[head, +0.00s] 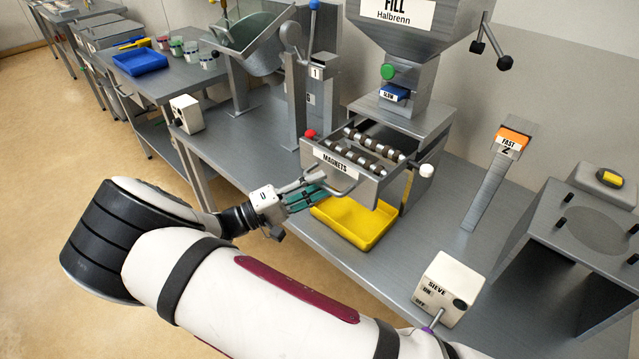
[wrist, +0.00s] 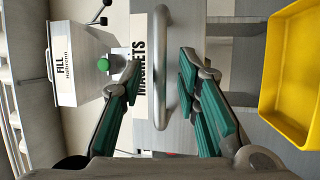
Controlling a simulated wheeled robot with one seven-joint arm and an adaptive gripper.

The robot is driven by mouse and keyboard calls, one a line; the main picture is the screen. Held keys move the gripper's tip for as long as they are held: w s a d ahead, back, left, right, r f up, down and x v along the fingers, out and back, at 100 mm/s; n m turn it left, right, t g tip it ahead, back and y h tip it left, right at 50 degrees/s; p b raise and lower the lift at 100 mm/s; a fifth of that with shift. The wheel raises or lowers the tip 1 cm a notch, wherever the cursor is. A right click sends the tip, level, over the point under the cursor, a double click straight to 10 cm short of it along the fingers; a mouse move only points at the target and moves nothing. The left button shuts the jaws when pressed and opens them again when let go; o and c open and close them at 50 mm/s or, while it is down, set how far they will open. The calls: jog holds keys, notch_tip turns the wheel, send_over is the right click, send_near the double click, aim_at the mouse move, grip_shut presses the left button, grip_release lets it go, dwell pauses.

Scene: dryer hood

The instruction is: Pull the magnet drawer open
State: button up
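The magnet drawer (head: 376,186) is a grey metal drawer with a white MAGNETS label (head: 336,163) on its front. It stands out from the housing under the hopper, and dark and silver magnet rods (head: 374,143) show inside it. In the wrist view, its bar handle (wrist: 161,75) runs up and down the picture in front of the label. My gripper (head: 312,190) is at the drawer front. In the wrist view its green-padded fingers (wrist: 165,92) are apart on either side of the handle, with visible gaps.
A yellow tray (head: 355,222) sits on the bench below the drawer. A red knob (head: 310,134) is beside the drawer's left end. A white SIEVE switch box (head: 447,288) stands at the front right. A lever post marked FAST (head: 490,185) stands farther right.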

jog(key=v, duration=1.1)
